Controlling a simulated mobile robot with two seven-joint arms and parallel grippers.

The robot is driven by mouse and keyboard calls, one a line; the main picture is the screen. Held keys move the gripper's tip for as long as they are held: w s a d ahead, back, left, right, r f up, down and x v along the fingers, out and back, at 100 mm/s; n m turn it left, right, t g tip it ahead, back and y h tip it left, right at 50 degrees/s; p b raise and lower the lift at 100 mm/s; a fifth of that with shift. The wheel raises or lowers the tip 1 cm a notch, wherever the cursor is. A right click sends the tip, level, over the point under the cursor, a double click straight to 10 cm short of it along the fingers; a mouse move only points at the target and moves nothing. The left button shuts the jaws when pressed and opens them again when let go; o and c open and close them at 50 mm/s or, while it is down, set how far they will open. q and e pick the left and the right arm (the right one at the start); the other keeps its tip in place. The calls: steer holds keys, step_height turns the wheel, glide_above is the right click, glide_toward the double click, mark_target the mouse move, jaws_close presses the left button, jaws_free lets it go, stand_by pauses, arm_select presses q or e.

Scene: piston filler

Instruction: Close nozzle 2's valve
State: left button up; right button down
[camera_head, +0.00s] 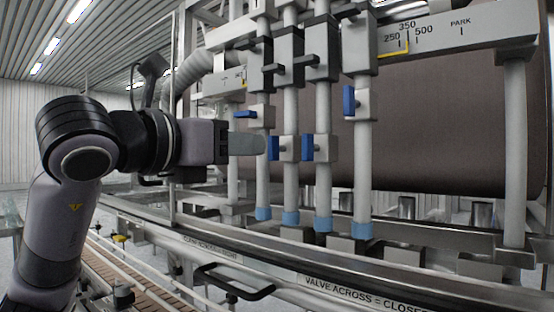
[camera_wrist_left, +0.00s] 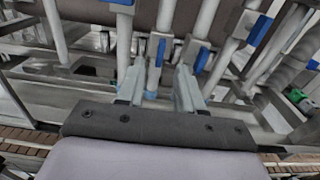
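Several upright nozzle pipes with blue tips carry blue-handled valves; I see no nozzle numbers. The leftmost valve's handle (camera_head: 245,114) lies across its pipe. The second valve's handle (camera_head: 272,148) stands along its pipe, as do the third's (camera_head: 307,148) and the rightmost's (camera_head: 349,100). My left gripper (camera_head: 250,145) points right, its tips just left of the second handle. In the left wrist view, my left gripper (camera_wrist_left: 160,78) has its fingers apart, with that second handle (camera_wrist_left: 160,50) appearing between and beyond the tips. Contact is not visible. My right gripper is out of view.
A rail below the nozzles bears the label "VALVE ACROSS = CLOSED" (camera_head: 365,296). A black handle (camera_head: 235,282) sticks out at the front. A scale plate (camera_head: 430,35) is at the upper right. The neighbouring pipes stand close together, leaving little room sideways.

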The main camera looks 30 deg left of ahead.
mark_target(270, 145)
arm_select(q)
steer(key=shift+w+d+p, duration=0.15)
steer(key=shift+w+p, duration=0.15)
steer(key=shift+w, duration=1.3)
steer(key=shift+w+d+p, duration=0.15)
steer(key=shift+w+p, duration=0.15)
steer(key=shift+w, duration=1.25)
jaws_close()
